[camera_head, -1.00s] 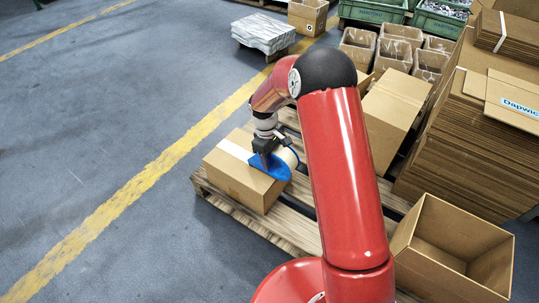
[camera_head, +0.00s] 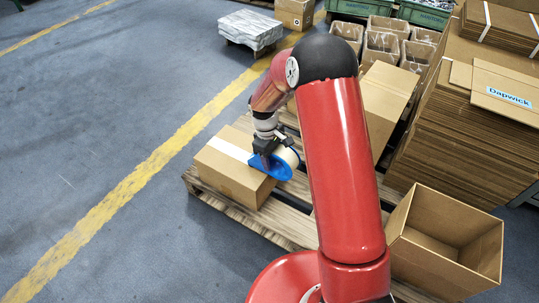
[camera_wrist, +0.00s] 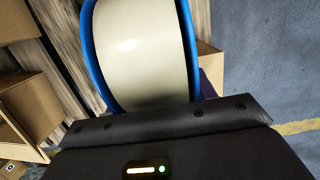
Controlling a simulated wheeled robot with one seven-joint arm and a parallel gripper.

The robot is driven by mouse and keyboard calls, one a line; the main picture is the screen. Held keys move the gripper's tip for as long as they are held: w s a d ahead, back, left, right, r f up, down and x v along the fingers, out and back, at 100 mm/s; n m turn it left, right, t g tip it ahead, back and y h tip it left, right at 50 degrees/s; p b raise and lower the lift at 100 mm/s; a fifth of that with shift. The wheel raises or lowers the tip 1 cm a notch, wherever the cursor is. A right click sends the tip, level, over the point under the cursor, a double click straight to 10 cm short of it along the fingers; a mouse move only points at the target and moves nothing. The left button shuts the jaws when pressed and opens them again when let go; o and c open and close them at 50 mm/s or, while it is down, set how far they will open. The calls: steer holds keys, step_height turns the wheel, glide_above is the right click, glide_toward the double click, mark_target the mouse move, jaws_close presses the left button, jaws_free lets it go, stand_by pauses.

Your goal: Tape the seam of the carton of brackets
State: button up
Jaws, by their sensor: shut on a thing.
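A closed brown carton (camera_head: 232,177) sits on a wooden pallet. A pale tape strip (camera_head: 230,149) runs along its top from the left edge toward my gripper. My gripper (camera_head: 268,150) is shut on a blue tape dispenser (camera_head: 281,170) at the carton's right end. The dispenser's cream roll (camera_wrist: 140,50) fills the upper middle of the wrist view, between blue sides. Only a small part of the carton (camera_wrist: 209,60) shows behind the roll there. The handle in the jaws and the contact between dispenser and carton are hidden.
The pallet (camera_head: 228,205) extends right under my arm. An open empty carton (camera_head: 410,257) stands at lower right. A tall stack of flat cardboard (camera_head: 450,140) and another carton (camera_head: 385,110) stand on the right. The floor left of the pallet is clear, with a yellow line (camera_head: 130,190).

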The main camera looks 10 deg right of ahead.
mark_target(290, 165)
steer(key=shift+s+d, duration=0.85)
steer(key=shift+d, duration=0.3)
steer(key=shift+s+d, duration=0.1)
steer(key=shift+s+d, duration=0.9)
steer(key=shift+d, duration=0.2)
steer(key=shift+s+d+r, duration=0.1)
steer(key=shift+s+d, duration=0.1)
steer(key=shift+d, duration=0.1)
steer(key=shift+r+p, duration=2.7)
steer(key=shift+r, duration=0.8)
